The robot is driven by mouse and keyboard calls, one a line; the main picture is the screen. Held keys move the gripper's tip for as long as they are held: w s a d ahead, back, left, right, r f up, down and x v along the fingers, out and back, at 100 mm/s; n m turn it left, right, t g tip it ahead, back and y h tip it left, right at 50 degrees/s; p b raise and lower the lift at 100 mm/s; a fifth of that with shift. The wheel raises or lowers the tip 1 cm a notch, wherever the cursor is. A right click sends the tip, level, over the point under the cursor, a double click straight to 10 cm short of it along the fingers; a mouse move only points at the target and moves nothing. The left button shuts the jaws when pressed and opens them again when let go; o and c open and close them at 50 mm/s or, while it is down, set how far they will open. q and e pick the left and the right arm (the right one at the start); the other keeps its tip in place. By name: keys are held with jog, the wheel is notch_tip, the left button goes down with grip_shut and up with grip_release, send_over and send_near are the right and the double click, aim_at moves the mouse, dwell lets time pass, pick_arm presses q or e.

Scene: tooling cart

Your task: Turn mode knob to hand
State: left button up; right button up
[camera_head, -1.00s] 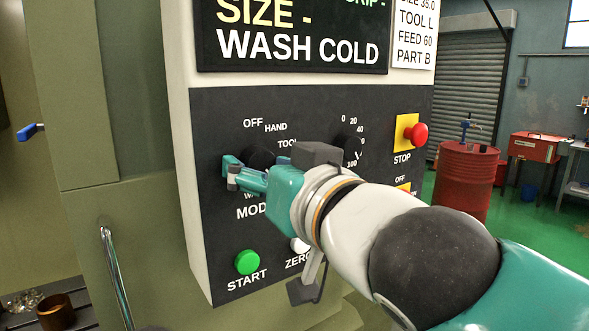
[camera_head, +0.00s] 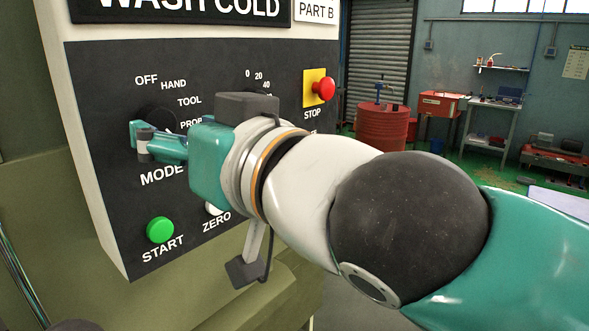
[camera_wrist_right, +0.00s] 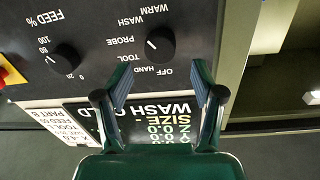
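The mode knob (camera_head: 157,117) is round and black, on the dark control panel (camera_head: 112,100), and is partly hidden behind my right gripper in the head view. In the wrist view, which shows the panel upside down, the mode knob (camera_wrist_right: 161,44) is in full view and its white mark points toward PROBE. The HAND label (camera_head: 173,84) is at the knob's upper right. My right gripper (camera_head: 143,140) is open and empty in front of the panel. In the wrist view its fingers (camera_wrist_right: 160,72) are spread, with the knob beyond their tips. My left gripper is not in view.
The green START button (camera_head: 160,229) is below the knob, and the ZERO button (camera_head: 213,208) is partly hidden by my wrist. A red STOP button (camera_head: 323,88) is at the panel's right. The feed knob (camera_wrist_right: 62,58) shows in the wrist view. A red drum (camera_head: 383,130) stands behind.

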jog(key=b+v, duration=0.2)
jog(key=v, duration=1.2)
jog(key=shift+d+r+b, duration=0.25)
jog(key=shift+b, duration=0.05)
dwell(0.6)
jog(key=shift+s, duration=0.1)
dwell(0.4)
jog(key=v, duration=1.2)
jog(key=shift+f, duration=0.1)
